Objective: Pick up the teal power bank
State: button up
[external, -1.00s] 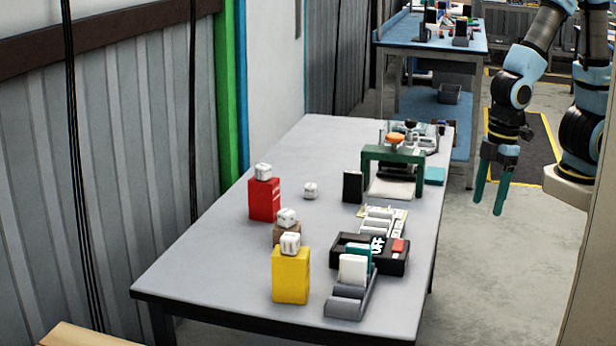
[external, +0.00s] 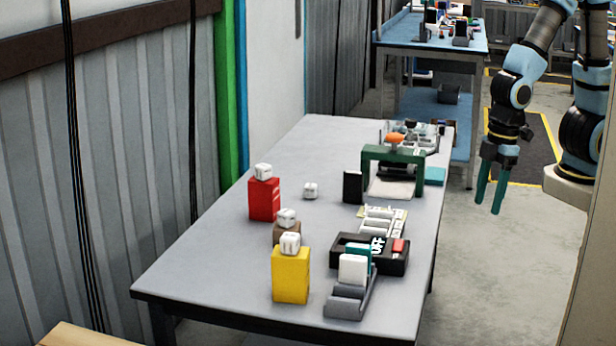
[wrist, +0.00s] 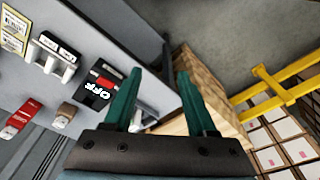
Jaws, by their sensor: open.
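A teal slab (external: 358,254), which looks like the power bank, stands upright behind a white slab (external: 353,269) in a grey holder (external: 346,304) at the table's near right. Its lower part is hidden. Another flat teal item (external: 435,176) lies by the right edge beside the green frame; I cannot tell what it is. My gripper (external: 489,204) has teal fingers, is open and empty, and hangs pointing down beyond the table's right edge, apart from both. The power bank cannot be made out there.
A black box marked OFF (external: 369,254) sits just behind the holder. Yellow (external: 291,275), brown and red (external: 264,200) cartons topped with white cubes stand to the left. A green frame (external: 393,155) stands farther back. The table's left half is mostly bare.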

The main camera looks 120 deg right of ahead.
jog(key=shift+c, duration=0.7)
